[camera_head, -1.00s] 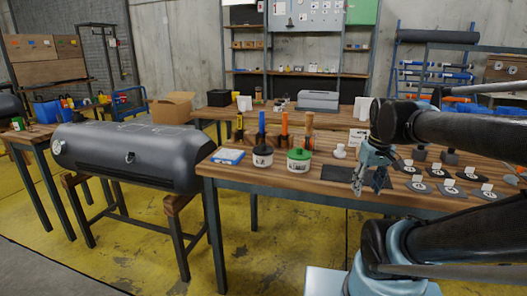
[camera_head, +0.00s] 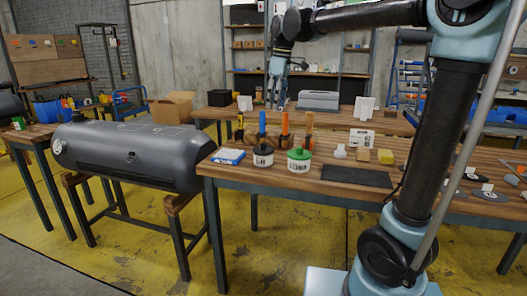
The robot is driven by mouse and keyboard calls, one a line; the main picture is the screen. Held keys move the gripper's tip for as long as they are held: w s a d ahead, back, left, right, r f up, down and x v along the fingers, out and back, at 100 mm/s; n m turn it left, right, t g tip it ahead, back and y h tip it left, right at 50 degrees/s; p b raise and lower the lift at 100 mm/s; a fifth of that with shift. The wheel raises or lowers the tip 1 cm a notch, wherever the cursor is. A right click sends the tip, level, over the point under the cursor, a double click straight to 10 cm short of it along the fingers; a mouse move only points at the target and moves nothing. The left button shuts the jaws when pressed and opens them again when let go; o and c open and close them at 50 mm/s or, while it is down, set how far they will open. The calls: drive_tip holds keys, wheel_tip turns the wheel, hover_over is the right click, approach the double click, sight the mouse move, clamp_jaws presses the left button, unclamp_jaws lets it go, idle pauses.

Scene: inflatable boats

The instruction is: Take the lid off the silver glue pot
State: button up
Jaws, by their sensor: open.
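A small pot (camera_head: 263,160) with a dark lid and a pale lettered label stands near the front left of the wooden workbench; it looks like the glue pot, with its lid on. A pot with a green lid (camera_head: 299,161) stands just right of it. My gripper (camera_head: 277,104) is raised well above and beyond these pots, fingers pointing down, open and empty. It touches neither pot.
Several upright tools with blue and orange handles (camera_head: 285,124) stand in a holder right behind the pots. A blue and white packet (camera_head: 229,156) lies to the left. A dark mat (camera_head: 355,176), a white piece (camera_head: 340,151) and a yellow sponge (camera_head: 385,156) are to the right.

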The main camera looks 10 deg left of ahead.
drive_tip(key=a, duration=0.3)
drive_tip(key=n, duration=0.1)
hover_over(264, 144)
wheel_tip(264, 144, down, 11)
drive_tip(key=shift+s+f, duration=0.1)
drive_tip(key=shift+f, duration=0.1)
drive_tip(key=shift+w+f, duration=0.15)
drive_tip(key=shift+f, duration=1.15)
drive_tip(key=shift+w+f, duration=0.15)
drive_tip(key=shift+f, duration=1.15)
drive_tip(key=c, duration=1)
drive_tip(key=shift+o, duration=0.2)
